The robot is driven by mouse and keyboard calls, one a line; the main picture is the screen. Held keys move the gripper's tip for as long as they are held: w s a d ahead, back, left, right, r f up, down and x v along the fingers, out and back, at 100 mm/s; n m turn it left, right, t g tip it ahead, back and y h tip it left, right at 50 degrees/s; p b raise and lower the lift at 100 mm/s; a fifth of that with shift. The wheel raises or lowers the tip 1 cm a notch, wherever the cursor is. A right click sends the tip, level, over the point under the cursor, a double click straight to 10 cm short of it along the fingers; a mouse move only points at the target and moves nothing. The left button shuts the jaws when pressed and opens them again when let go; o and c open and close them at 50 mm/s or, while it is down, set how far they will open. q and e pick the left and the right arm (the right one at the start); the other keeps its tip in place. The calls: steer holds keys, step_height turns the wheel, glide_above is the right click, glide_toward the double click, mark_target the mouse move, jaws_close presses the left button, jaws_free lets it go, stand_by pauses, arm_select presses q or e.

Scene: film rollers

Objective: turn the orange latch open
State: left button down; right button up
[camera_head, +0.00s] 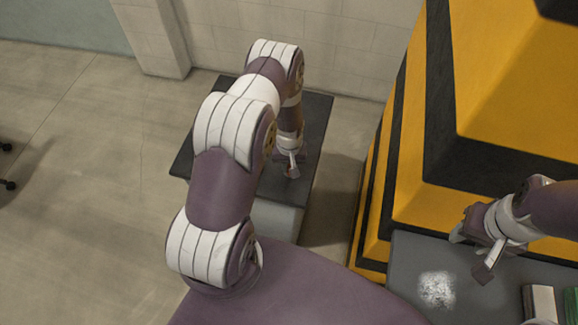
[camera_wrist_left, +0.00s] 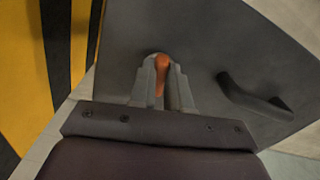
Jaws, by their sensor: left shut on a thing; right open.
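The orange latch (camera_wrist_left: 162,63) shows in the left wrist view, on a flat dark grey panel (camera_wrist_left: 200,45). My left gripper (camera_wrist_left: 161,88) is shut on it, one finger on each side. The latch lies roughly in line with the fingers; part of it is hidden between them. In the head view my left gripper (camera_head: 290,170) is at the dark top of a low cabinet (camera_head: 320,115), and the latch is too small there to make out clearly. My right gripper (camera_head: 469,254) is open and empty above a grey table at the right.
A black bar handle (camera_wrist_left: 255,100) stands on the panel right of the latch. The grey table (camera_head: 410,255) bears a whitish patch (camera_head: 436,288), a white box (camera_head: 540,302) and something green (camera_head: 571,302).

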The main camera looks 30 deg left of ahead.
arm_select(q)
steer(key=n+b, duration=0.1)
steer(key=n, duration=0.2)
steer(key=shift+w+d+f+n, duration=0.1)
steer(key=shift+n, duration=0.3)
steer(key=n+b, duration=0.1)
steer(key=n, duration=0.2)
steer(key=shift+w+d+n+b, duration=0.1)
steer(key=shift+n+b, duration=0.2)
steer(key=shift+b, duration=0.1)
steer(key=n+b, duration=0.1)
steer(key=n, duration=0.2)
steer(key=shift+w, duration=0.1)
steer(key=shift+w+n+b, duration=0.1)
steer(key=shift+n+b, duration=0.25)
steer(key=shift+n, duration=1.35)
steer(key=c, duration=1.1)
jaws_free()
steer(key=shift+r, duration=0.25)
